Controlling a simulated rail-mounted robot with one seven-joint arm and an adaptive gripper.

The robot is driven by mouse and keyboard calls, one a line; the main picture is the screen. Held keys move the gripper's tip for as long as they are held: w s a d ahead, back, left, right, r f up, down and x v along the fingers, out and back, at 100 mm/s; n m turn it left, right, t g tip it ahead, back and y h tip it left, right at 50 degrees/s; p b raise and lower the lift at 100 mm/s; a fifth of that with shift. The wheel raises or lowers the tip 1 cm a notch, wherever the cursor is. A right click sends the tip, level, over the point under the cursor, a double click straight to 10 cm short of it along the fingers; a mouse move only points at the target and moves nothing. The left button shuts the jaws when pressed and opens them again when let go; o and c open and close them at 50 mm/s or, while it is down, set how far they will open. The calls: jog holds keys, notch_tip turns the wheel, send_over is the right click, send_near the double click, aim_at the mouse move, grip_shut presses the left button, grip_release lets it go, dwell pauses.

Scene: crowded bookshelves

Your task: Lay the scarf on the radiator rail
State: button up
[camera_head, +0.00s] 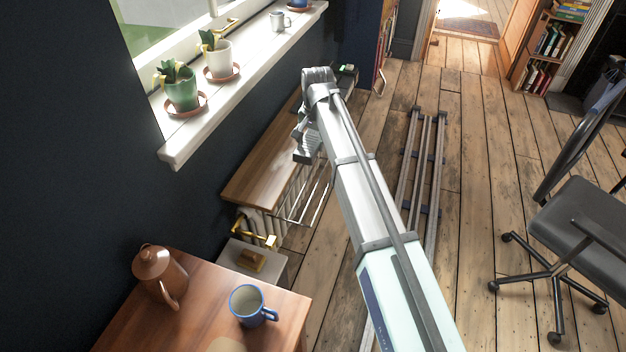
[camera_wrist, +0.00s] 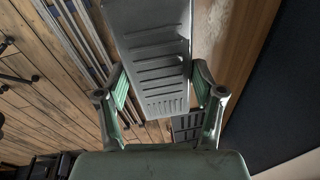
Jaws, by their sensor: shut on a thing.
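My gripper (camera_wrist: 160,78) is shut on a grey, dark-striped piece, which appears to be the scarf (camera_wrist: 152,35); it passes between the two fingers in the wrist view. In the head view, the grey striped scarf (camera_head: 307,147) shows beside my arm, above the front part of a wooden shelf. Thin metal bars, the radiator rail (camera_head: 316,198), stick out from the front of the white radiator (camera_head: 263,224) under that shelf. The scarf appears apart from the rail, higher and farther back. My arm partly hides the gripper in the head view.
The wooden shelf (camera_head: 268,160) covers the radiator. Potted plants (camera_head: 181,88) stand on the white sill (camera_head: 190,132). A brown pot (camera_head: 158,273) and blue mug (camera_head: 251,305) stand on the near table (camera_head: 205,295). An office chair (camera_head: 580,225) is at right.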

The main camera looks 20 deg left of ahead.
notch_tip(320, 180, down, 17)
jog(key=shift+f+b, duration=0.2)
jog(key=shift+b, duration=0.15)
dwell(0.3)
jog(key=shift+f, duration=0.15)
jog(key=o, duration=1)
